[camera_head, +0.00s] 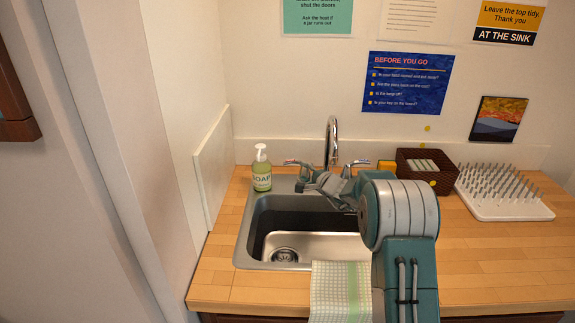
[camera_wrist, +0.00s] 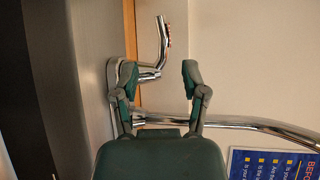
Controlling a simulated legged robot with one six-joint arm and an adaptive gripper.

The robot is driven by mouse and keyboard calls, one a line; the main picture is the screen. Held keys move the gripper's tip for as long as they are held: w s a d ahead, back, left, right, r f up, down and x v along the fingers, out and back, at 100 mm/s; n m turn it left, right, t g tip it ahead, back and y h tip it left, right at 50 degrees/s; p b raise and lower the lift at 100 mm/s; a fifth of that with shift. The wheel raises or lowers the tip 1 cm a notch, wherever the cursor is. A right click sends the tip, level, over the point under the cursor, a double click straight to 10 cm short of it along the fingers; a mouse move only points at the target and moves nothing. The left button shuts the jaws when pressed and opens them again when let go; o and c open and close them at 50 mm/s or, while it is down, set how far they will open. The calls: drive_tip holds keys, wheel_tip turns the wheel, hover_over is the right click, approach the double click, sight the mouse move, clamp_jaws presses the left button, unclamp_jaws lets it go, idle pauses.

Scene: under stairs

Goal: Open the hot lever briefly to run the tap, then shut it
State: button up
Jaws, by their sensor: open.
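The chrome tap (camera_head: 331,135) stands behind the sink, and no stream shows at its spout. The hot lever (camera_head: 293,162) is the left one and is partly covered by my gripper. In the wrist view the lever (camera_wrist: 162,45) is bent chrome with a red mark, extending beyond the fingertips, between their lines. My gripper (camera_wrist: 159,76) is open, one finger on each side of the lever's base; I cannot tell if either finger touches it. My gripper (camera_head: 308,180) also shows in the head view. The other lever (camera_head: 354,164) is on the right, partly hidden by my arm.
The sink basin (camera_head: 310,246) is empty. A checked towel (camera_head: 340,290) hangs at the front. A brown basket (camera_head: 440,186) and a spiked drying rack (camera_head: 505,208) stand at right. A wall is close at left.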

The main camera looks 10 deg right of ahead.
sight(287, 164)
drive_tip(key=x, duration=1)
drive_tip(key=shift+s+f, duration=0.1)
clamp_jaws()
